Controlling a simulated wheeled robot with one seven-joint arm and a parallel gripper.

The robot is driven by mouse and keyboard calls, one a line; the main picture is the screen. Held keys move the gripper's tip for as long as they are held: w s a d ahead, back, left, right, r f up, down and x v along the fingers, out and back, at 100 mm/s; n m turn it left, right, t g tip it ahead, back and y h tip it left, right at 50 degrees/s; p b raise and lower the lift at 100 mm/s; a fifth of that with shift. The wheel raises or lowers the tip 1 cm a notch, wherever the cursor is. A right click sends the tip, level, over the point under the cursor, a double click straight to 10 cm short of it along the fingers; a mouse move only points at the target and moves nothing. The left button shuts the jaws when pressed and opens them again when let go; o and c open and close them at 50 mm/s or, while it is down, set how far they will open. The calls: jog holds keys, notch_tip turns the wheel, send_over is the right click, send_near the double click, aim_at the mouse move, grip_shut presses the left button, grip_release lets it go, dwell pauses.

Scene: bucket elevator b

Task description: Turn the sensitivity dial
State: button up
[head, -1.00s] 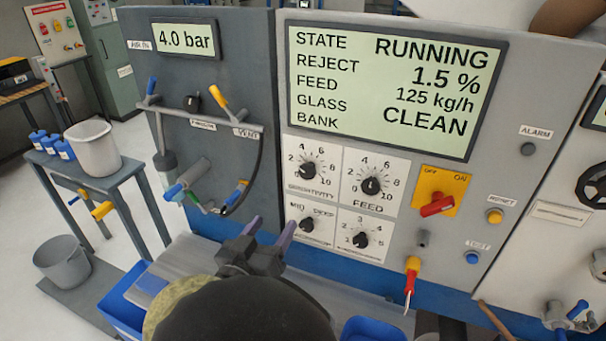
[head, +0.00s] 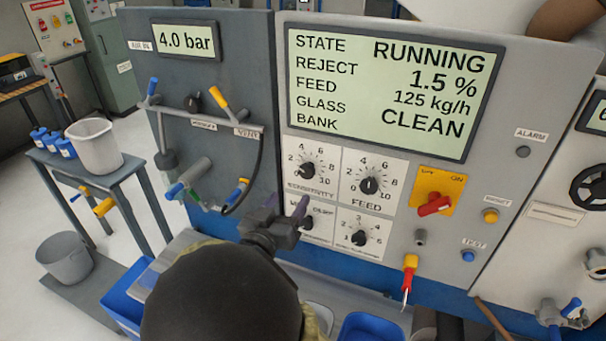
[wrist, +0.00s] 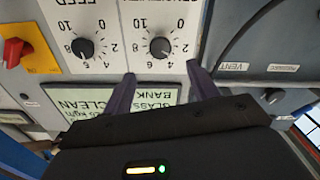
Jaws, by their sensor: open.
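The sensitivity dial (head: 307,170) is a round black knob on a white scale plate, at the upper left of the dial group below the big display. Its label is partly covered in the head view. My gripper (head: 288,204) is open and empty, below and left of the dial in that view. The wrist view is upside down and shows the sensitivity dial (wrist: 160,47) roughly in line with the gap between my fingers (wrist: 160,72). The fingers look apart from the knob, with nothing between them.
The feed dial (head: 369,186) is just right of it. Two smaller dials sit below; my gripper partly hides the left one's plate. A red switch (head: 434,204) on yellow is further right. Hoses and handles (head: 205,180) project from the left panel. The display (head: 380,90) reads RUNNING, CLEAN.

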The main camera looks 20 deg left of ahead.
aim_at(306, 174)
jog(key=w, duration=0.3)
jog(key=w+p, duration=0.1)
jog(key=w, duration=0.2)
jog(key=w+p, duration=0.1)
jog(key=w, duration=0.2)
jog(key=shift+w+d, duration=0.25)
jog(key=shift+d, duration=0.15)
jog(key=shift+c, duration=0.2)
jog(key=c, duration=0.9)
